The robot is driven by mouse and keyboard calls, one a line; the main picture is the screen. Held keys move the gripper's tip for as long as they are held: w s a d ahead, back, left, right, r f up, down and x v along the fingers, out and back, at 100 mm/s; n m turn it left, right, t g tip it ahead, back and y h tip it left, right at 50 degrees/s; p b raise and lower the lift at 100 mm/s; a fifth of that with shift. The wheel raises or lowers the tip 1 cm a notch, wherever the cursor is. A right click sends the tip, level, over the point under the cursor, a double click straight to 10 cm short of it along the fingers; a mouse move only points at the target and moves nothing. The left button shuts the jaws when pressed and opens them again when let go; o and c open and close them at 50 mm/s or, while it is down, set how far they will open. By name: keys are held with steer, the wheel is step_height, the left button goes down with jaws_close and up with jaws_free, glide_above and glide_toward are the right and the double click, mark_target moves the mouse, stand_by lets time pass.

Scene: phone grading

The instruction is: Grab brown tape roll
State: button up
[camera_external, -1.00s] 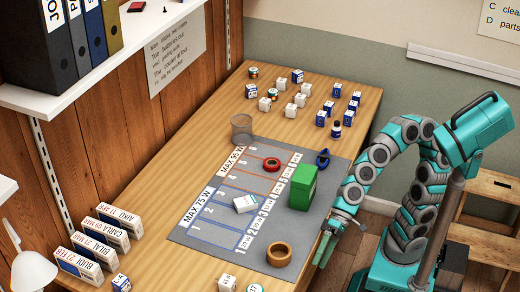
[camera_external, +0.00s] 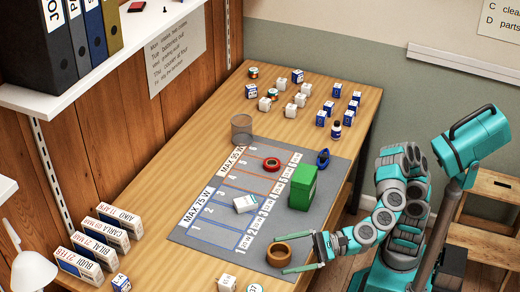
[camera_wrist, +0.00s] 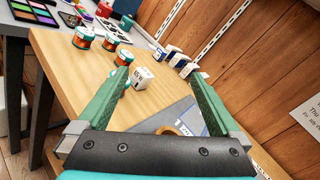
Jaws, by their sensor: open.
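The brown tape roll (camera_external: 279,254) lies flat on the near end of the grey mat (camera_external: 205,237). My gripper (camera_external: 280,255) is open, and in the external view its two green fingers flank the roll on its far and near sides. I cannot tell whether they are level with the roll or above it. In the wrist view, part of the roll (camera_wrist: 168,130) shows between the fingers (camera_wrist: 163,82), just beyond the dark palm, which hides the rest. No contact is visible.
A green box (camera_external: 303,188), a red tape roll (camera_external: 271,164), a blue tape roll (camera_external: 322,157) and a white box (camera_external: 245,203) are on the mat. A small white cube (camera_external: 227,283) and teal-lidded jars (camera_wrist: 83,37) stand near the table's close end.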

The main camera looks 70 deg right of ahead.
mark_target(270, 250)
steer(key=d+f+m+h, duration=0.2)
steer(key=m, duration=0.1)
steer(key=d+f+m+t+h, duration=0.1)
steer(key=d+f+m+h, duration=0.1)
steer(key=d+m+h, duration=0.1)
steer(key=d+f+m+h, duration=0.2)
steer(key=m, duration=0.3)
steer(key=shift+w+d+f+t+h, duration=0.3)
steer(key=shift+d+f+h, duration=0.05)
steer(key=shift+h, duration=0.05)
steer(key=shift+x, duration=1.05)
steer(key=shift+f+p+x, duration=0.15)
steer(key=shift+p+x, duration=0.1)
steer(key=shift+x, duration=1.15)
steer(key=shift+f+p+x, duration=0.15)
steer(key=shift+p+x, duration=0.05)
steer(key=shift+x, duration=1.25)
steer(key=shift+s+a, duration=0.1)
steer(key=shift+a, duration=0.05)
steer(key=c, duration=1.1)
steer(key=shift+r, duration=0.1)
